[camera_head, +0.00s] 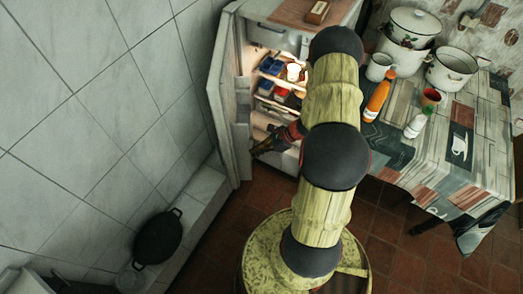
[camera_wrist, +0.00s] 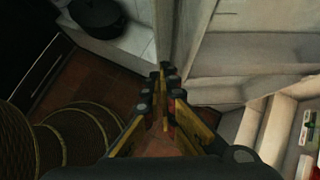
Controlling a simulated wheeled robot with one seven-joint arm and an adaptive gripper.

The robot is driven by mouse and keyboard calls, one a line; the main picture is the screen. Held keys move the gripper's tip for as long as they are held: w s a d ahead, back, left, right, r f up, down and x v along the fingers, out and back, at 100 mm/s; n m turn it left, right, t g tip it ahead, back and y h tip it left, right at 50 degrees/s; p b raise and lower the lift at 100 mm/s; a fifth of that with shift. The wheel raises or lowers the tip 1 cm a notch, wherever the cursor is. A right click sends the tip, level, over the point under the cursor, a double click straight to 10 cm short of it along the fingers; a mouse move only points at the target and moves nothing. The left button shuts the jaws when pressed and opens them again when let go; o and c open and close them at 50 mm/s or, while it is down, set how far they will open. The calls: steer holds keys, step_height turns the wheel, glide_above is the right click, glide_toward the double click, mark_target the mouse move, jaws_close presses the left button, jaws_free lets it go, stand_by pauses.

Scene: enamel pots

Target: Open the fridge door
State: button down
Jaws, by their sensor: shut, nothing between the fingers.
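The fridge door (camera_head: 230,110) stands wide open, swung out to the left close to the tiled wall. The lit fridge interior (camera_head: 272,62) shows shelves with blue containers, a white cup and other items. My gripper (camera_head: 258,151) is in front of the opening, low beside the door's inner side. In the wrist view my gripper (camera_wrist: 162,88) is shut with nothing between its fingers. Its tips point toward the door's free edge (camera_wrist: 182,35), and the door's inner side (camera_wrist: 235,60) spreads to the right. I cannot tell whether the fingers touch the door.
A dark pot (camera_head: 157,238) sits on the tiled ledge (camera_head: 190,212) at the left; it also shows in the wrist view (camera_wrist: 97,15). A table (camera_head: 450,165) with enamel pots (camera_head: 452,68) and bottles stands on the right. Brown floor tiles (camera_head: 245,205) are clear below the door.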

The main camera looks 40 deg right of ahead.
mark_target(241, 155)
steer(key=shift+w+a+f+b, duration=0.35)
steer(key=shift+w+a+f, duration=0.1)
steer(key=shift+w+a, duration=0.35)
steer(key=shift+w+a+f+b, duration=0.3)
steer(key=shift+w+a+f, duration=0.2)
steer(key=shift+w+a, duration=0.35)
steer(key=shift+w+a+f+b, duration=0.4)
steer(key=shift+w+a, duration=0.25)
steer(key=shift+a, duration=0.25)
